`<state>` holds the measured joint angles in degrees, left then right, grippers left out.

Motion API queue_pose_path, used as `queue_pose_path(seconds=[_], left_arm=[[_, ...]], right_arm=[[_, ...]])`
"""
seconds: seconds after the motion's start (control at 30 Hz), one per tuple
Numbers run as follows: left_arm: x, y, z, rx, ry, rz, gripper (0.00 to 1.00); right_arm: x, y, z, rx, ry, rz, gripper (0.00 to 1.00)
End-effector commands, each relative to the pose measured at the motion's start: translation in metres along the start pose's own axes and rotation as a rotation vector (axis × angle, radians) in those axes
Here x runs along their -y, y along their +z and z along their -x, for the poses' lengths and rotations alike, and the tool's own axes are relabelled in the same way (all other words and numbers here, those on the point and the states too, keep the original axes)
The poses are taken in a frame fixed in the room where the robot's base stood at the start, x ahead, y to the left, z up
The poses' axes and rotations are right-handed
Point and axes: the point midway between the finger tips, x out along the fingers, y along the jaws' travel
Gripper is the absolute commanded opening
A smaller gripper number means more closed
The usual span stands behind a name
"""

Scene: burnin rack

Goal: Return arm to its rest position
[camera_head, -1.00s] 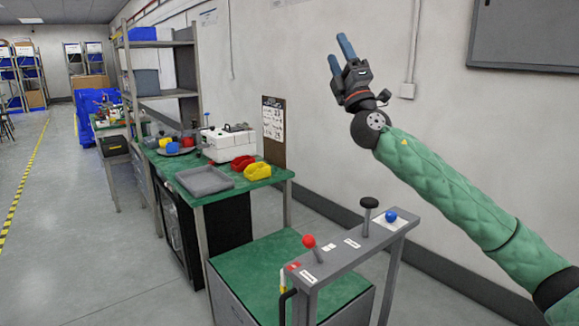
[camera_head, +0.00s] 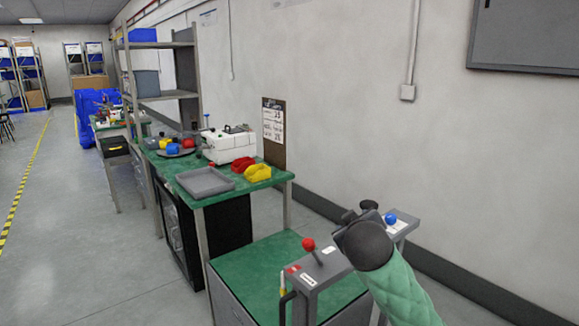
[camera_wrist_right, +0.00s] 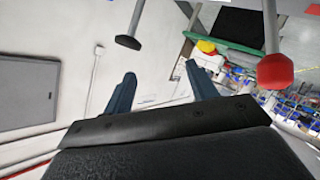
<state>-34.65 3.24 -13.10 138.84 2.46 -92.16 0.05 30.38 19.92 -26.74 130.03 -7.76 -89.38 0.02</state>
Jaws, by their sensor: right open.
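My right arm, in a green quilted sleeve, comes in from the bottom right of the head view, in front of the grey control stand (camera_head: 322,270). Its wrist hides part of the stand's top, and its fingers are hidden there. The right wrist view shows my right gripper (camera_wrist_right: 165,92) with two blue fingers apart and nothing between them. A black knob (camera_wrist_right: 128,41) hangs at its upper left and a red knob (camera_wrist_right: 275,71) at its right. On the stand, the red knob also shows in the head view (camera_head: 309,244), with a blue knob (camera_head: 390,218) beyond my wrist. My left gripper is not in view.
A green workbench (camera_head: 225,190) holds a grey tray (camera_head: 205,182), red and yellow bins (camera_head: 257,173) and a white box (camera_head: 228,145). A metal shelf (camera_head: 160,45) rises behind. The wall stands close on the right. Open floor (camera_head: 80,240) lies to the left.

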Motion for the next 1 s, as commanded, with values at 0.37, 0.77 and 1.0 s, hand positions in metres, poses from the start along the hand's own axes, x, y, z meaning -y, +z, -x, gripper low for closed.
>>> queue_pose_path(seconds=[0.37,0.77,1.0], left_arm=[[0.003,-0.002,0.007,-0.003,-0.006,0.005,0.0],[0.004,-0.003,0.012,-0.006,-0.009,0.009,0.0],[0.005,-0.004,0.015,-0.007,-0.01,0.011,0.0]], right_arm=[[0.083,0.107,0.035,0.168,-0.257,-0.127,0.58],[0.146,0.214,0.082,0.338,-0.397,-0.253,0.58],[0.182,0.282,0.115,0.471,-0.449,-0.313,0.58]])
